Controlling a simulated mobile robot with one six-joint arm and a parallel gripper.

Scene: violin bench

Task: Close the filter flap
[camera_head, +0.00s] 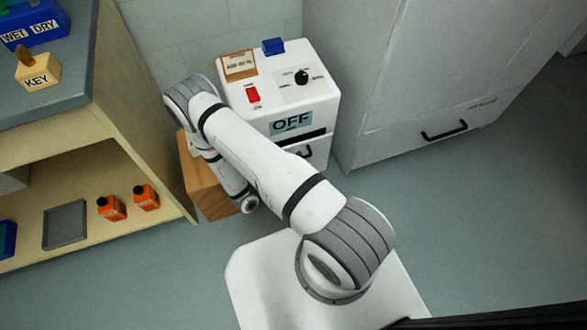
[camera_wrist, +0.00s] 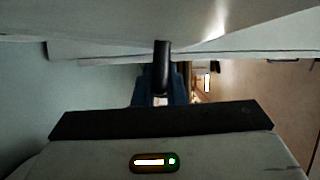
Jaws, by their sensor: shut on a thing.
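A white machine (camera_head: 325,105) with an "OFF" display stands against the back wall. Low on its front, a dark gap (camera_head: 316,135) shows above a white panel, which looks like the filter flap (camera_head: 321,148); my arm covers part of it. A dark handle (camera_head: 304,152) sits on the flap beside my arm. In the wrist view, a black handle (camera_wrist: 162,65) projects below a pale surface. My gripper (camera_wrist: 158,98) has its dark blue fingers at this handle and is shut on it. My gripper is hidden behind my arm in the head view.
A wooden block (camera_head: 208,188) stands left of the machine, partly behind my arm. A shelf unit (camera_head: 130,130) with orange bottles (camera_head: 112,207) is at the left. A grey cabinet (camera_head: 430,85) with a black handle stands at the right. The floor (camera_head: 480,200) at the right is clear.

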